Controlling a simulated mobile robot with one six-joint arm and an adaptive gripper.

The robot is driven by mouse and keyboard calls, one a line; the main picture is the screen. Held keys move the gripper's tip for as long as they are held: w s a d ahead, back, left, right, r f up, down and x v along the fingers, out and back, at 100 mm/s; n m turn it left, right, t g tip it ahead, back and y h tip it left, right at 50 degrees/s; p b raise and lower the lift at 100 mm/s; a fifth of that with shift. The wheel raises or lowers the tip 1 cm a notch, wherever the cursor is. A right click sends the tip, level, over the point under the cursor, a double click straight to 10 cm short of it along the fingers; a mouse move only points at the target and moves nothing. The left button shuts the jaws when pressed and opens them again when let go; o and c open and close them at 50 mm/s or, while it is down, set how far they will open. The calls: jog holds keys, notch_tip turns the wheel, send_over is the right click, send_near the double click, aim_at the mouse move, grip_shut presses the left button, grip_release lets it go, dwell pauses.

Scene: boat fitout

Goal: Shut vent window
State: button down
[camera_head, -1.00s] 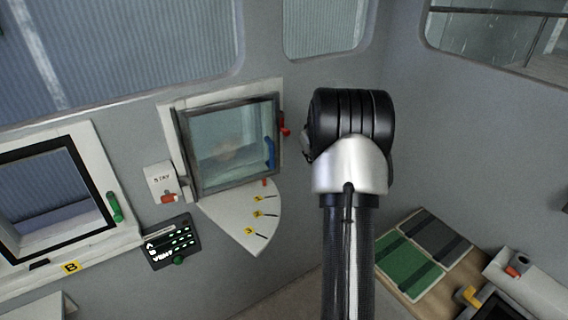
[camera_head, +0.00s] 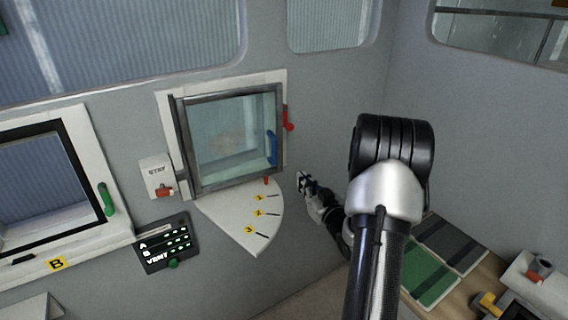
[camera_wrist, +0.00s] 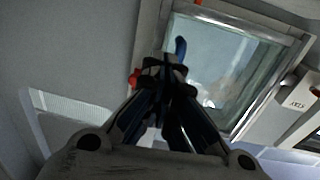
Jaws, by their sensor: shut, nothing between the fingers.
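The vent window (camera_head: 232,137) is a glass pane in a grey frame, with a blue handle (camera_head: 272,149) at its lower right. Its pane stands slightly in front of the white surround (camera_head: 222,85); the exact gap is hard to tell. A red latch (camera_head: 288,121) sits on the surround's right side. My gripper (camera_head: 303,182) is shut and empty, right of and below the window's lower right corner, apart from it. In the wrist view my gripper (camera_wrist: 165,68) points toward the window (camera_wrist: 222,70), its fingertips overlapping the picture near the blue handle (camera_wrist: 180,48).
A white fan-shaped plate (camera_head: 245,221) with numbered marks and an orange peg lies under the window. A STAY box (camera_head: 157,176) and a VENT panel (camera_head: 167,243) are to its left. Another window (camera_head: 50,190) with a green handle is further left. A bench with mats (camera_head: 433,273) is right.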

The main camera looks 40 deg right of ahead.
aim_at(280, 154)
jog(key=b+x, duration=0.1)
jog(key=x, duration=1.3)
jog(key=shift+b, duration=0.4)
